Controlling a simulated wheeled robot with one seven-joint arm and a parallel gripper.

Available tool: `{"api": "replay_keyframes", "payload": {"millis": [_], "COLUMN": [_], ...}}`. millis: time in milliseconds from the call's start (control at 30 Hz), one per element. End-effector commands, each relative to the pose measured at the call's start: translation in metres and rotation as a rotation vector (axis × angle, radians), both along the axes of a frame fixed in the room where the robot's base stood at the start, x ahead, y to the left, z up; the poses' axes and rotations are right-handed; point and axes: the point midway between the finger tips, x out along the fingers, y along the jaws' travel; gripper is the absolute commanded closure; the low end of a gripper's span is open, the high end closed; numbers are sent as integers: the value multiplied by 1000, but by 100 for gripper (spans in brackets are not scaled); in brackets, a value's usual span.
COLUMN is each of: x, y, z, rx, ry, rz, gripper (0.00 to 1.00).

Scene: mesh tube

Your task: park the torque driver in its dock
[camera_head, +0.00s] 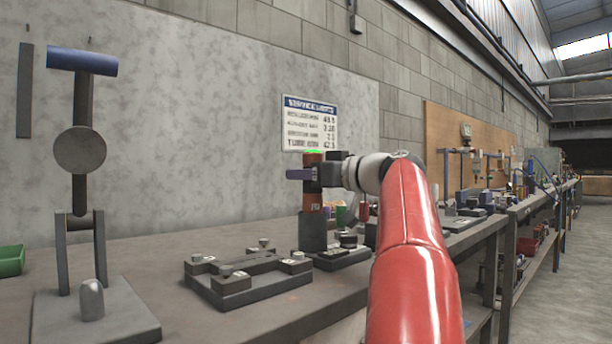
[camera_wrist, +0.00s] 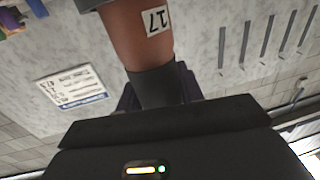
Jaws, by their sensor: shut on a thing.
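The torque driver (camera_head: 313,195) is an upright orange-brown cylinder with a small "17" label and a green ring on top. It also shows in the wrist view (camera_wrist: 136,35), with a dark collar between the fingers. My gripper (camera_head: 303,174) is shut on its upper part; the fingers also show in the wrist view (camera_wrist: 158,95). Directly below the driver is a grey upright sleeve (camera_head: 313,232), apparently the dock. The driver's lower end meets the sleeve's top in the head view. I cannot tell how far it sits inside.
A grey fixture plate (camera_head: 262,290) with several knobs lies in front on the bench. A tall stand with a blue crossbar (camera_head: 82,62) is at left, beside a green bin (camera_head: 12,260). Small coloured items crowd behind the sleeve. A sign (camera_head: 310,124) hangs on the wall.

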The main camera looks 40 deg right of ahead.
Motion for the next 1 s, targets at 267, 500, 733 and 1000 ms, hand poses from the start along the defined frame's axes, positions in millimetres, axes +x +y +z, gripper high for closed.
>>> {"api": "replay_keyframes", "payload": {"millis": [267,500,733,1000], "x": [0,0,0,0], "y": [1,1,1,0], "z": [-2,-5,-6,-7], "rx": [-1,-1,-1,-1], "ry": [-2,-2,-2,-1], "rz": [0,0,0,0], "gripper": [90,90,54,37]}}
